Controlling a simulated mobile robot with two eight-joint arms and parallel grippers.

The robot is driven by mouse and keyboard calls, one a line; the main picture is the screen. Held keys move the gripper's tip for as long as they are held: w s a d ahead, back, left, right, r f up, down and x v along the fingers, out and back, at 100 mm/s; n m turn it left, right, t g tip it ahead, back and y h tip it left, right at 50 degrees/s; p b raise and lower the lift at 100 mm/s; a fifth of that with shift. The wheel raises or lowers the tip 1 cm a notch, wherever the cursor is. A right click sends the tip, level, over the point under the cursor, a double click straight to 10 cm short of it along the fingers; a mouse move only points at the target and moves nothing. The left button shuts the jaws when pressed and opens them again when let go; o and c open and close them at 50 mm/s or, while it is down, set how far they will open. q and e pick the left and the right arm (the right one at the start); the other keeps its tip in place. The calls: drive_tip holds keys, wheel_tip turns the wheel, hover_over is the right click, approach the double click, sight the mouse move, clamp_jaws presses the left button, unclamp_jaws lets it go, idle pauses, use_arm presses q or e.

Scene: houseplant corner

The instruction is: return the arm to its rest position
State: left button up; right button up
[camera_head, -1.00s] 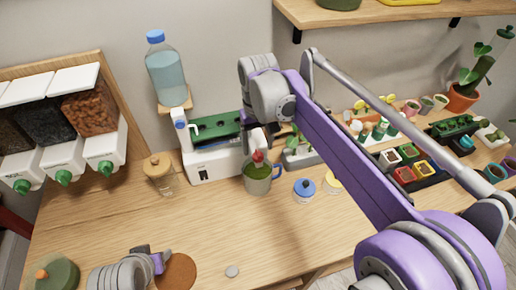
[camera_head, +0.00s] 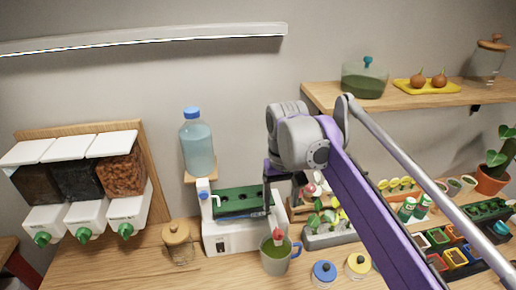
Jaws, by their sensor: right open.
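My right arm (camera_head: 362,205) comes in from the lower right as a long purple link. Its grey wrist (camera_head: 298,138) is high over the back of the table. My right gripper (camera_head: 277,194) hangs below the wrist, in front of the white machine with the green tray (camera_head: 232,235). It is open, and I see nothing held in it. My left gripper is out of view.
A water bottle (camera_head: 197,142) stands upside up on its stand behind the machine. Dispensers (camera_head: 85,190) are at the left. Blue-lidded (camera_head: 323,272) and yellow-lidded jars (camera_head: 358,265) stand right of the mug. A wall shelf (camera_head: 400,97) and small pots (camera_head: 455,255) are at the right.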

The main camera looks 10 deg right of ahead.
drive_tip(key=s+d+f+t, duration=0.2)
drive_tip(key=s+f+t, duration=0.1)
drive_tip(key=s+f, duration=0.6)
drive_tip(key=s+d+f+t, duration=0.2)
drive_tip(key=s+f, duration=0.7)
drive_tip(key=shift+s+d+f+m+t, duration=0.25)
drive_tip(key=shift+s+d+m+t, duration=0.05)
drive_tip(key=shift+s+d+t, duration=0.1)
idle(1.0)
